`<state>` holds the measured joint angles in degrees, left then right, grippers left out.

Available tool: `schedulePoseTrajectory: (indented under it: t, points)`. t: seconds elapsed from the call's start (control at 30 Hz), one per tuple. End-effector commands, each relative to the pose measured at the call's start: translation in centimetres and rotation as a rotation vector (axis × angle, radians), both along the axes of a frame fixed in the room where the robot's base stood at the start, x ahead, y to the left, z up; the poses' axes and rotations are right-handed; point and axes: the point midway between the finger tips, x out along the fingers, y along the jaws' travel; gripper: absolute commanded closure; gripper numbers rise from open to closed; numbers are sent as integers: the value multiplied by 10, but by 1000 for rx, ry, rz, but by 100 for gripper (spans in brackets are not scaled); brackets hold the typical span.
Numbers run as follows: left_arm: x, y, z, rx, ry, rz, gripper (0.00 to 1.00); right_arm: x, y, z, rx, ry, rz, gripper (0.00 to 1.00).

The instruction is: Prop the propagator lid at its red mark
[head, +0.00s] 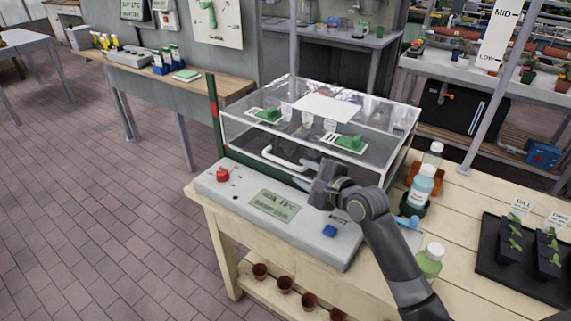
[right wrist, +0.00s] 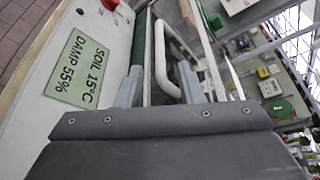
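The propagator's clear lid (head: 238,131) covers a box on the wooden bench and looks lowered. Its white handle (head: 284,160) is on the front side and also shows in the right wrist view (right wrist: 160,55). A dark green upright (head: 212,92) with a red mark (head: 214,109) stands at the lid's left. My right gripper (head: 318,183) is at the right end of the handle. In the right wrist view my right gripper (right wrist: 161,75) has its fingers apart, with the handle between or just beyond them; contact cannot be told. My left gripper is not in view.
The grey control panel (head: 215,186) in front carries a red knob (head: 222,174), a blue knob (head: 329,231) and a green display (head: 274,206). Bottles (head: 421,186) stand close right of the lid. A black seedling tray (head: 492,262) is farther right. The floor at left is clear.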

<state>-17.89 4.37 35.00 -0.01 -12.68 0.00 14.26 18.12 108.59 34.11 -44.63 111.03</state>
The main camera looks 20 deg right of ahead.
Motion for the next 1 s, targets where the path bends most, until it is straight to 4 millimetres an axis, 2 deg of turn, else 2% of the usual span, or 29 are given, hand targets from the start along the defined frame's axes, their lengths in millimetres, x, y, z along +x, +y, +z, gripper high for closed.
schedulePoseTrajectory:
  t: [0.2, 0.43, 0.6, 0.93, 1.0]
  points:
    - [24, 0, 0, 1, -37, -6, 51, 36, 13, -8, 2, 0, 0, 66]
    - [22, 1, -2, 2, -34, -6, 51, 63, 22, -15, 1, 0, 0, 66]
    - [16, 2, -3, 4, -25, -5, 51, 72, 26, -17, -1, 0, -1, 66]
    - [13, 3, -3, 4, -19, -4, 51, 74, 26, -18, -1, 0, -1, 66]
    - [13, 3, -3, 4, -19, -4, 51, 74, 26, -18, -1, 0, -1, 74]
